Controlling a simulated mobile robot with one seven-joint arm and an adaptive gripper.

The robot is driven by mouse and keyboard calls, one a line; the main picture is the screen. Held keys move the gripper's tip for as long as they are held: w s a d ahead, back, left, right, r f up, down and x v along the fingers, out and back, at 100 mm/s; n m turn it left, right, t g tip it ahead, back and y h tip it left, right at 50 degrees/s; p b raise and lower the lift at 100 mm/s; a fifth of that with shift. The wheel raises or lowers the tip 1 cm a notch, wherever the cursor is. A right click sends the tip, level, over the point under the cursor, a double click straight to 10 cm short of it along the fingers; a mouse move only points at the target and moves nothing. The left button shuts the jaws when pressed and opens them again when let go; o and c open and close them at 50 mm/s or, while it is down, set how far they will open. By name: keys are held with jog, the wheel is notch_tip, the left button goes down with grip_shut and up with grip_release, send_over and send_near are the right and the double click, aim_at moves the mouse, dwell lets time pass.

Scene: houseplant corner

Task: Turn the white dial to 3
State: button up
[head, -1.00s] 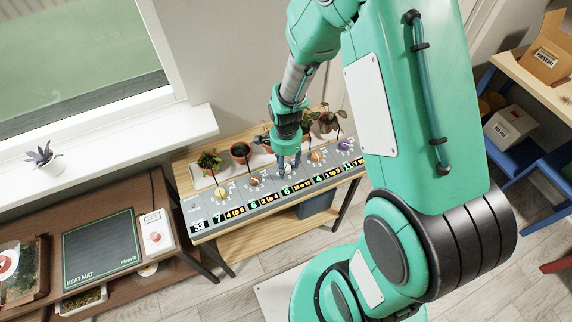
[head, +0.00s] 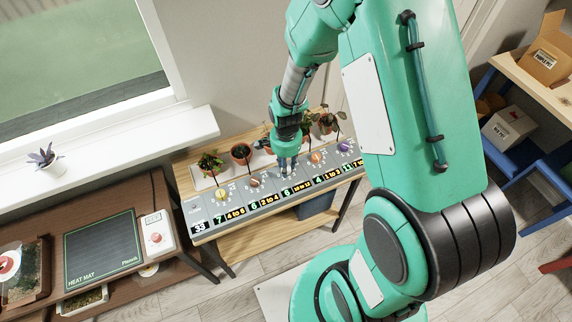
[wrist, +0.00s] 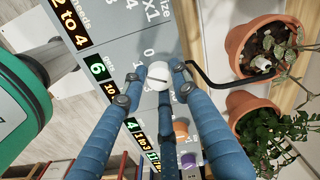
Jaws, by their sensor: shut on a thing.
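The white dial (wrist: 158,76) is on the grey control panel (head: 236,199), in the middle of a row of coloured dials. A dark line crosses the dial's face. Printed digits show beside it, but the fingers hide part of the scale. The display next to this dial (wrist: 97,68) reads 6, with a partly covered range label. In the head view my gripper (head: 287,166) reaches down to the panel and hides most of the dial.
A yellow dial (head: 221,194), orange dials and a purple dial (head: 345,146) share the panel. Potted plants (head: 241,153) stand along its back edge, and two terracotta pots (wrist: 254,112) are close beside my gripper. A heat mat (head: 103,247) lies on the left table.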

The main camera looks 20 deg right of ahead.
jog(key=n+p, duration=0.3)
jog(key=n, duration=0.3)
jog(key=shift+r+n, duration=0.1)
jog(key=shift+n, duration=0.3)
jog(key=n+p, duration=0.1)
jog(key=n, duration=0.2)
jog(key=shift+n, duration=0.4)
jog(key=shift+n+p, duration=0.55)
jog(key=shift+n, duration=1.15)
jog(key=o, duration=1.2)
jog(key=shift+c, duration=0.2)
jog(key=shift+r, duration=0.1)
notch_tip(320, 180, up, 12)
jog(key=shift+f, duration=0.2)
